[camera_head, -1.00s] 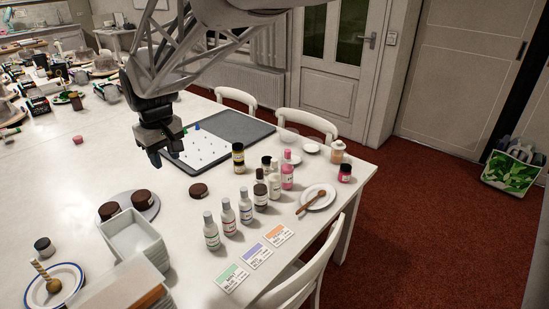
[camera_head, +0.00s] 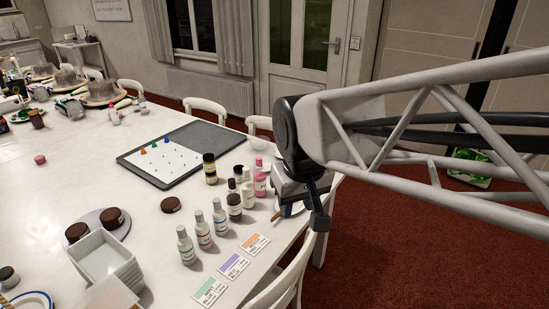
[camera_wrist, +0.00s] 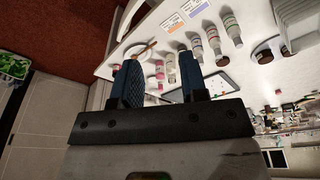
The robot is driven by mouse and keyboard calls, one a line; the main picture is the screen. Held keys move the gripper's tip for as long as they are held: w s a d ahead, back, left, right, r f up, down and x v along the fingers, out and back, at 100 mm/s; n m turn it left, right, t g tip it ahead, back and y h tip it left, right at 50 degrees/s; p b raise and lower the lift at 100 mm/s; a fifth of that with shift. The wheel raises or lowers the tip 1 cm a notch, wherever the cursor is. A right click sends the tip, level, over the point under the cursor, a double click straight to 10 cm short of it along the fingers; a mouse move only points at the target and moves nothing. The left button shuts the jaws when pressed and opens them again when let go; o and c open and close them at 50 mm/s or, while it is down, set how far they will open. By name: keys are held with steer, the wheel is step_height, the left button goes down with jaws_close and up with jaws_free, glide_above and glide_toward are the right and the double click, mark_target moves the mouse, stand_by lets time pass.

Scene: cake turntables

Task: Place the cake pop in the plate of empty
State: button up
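My gripper (camera_head: 300,214) hangs over the right edge of the table, and in the wrist view (camera_wrist: 158,66) its two blue fingers are apart with nothing held between them. Beyond the fingers, the wrist view shows a white plate (camera_wrist: 128,53) with a brown stick-like item (camera_wrist: 147,47) across it, possibly the cake pop; it is too small to be sure. In the head view my gripper mostly covers that plate. A blue-rimmed plate (camera_head: 47,298) is cut off at the bottom left, with part of a striped stick on it.
Several bottles (camera_head: 220,217) and jars stand left of my gripper. Three label cards (camera_head: 233,266) lie near the front edge. A dark tray (camera_head: 213,136) with a white sheet, stacked white containers (camera_head: 104,255) and a brown disc (camera_head: 170,204) are farther left. A chair (camera_head: 285,280) stands close by.

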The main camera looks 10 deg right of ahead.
steer(key=s+d+f+m, duration=0.2)
steer(key=s+d, duration=0.3)
steer(key=s, duration=0.3)
steer(key=shift+d+f, duration=0.25)
steer(key=shift+f, duration=0.3)
steer(key=shift+s, duration=0.1)
stand_by(0.5)
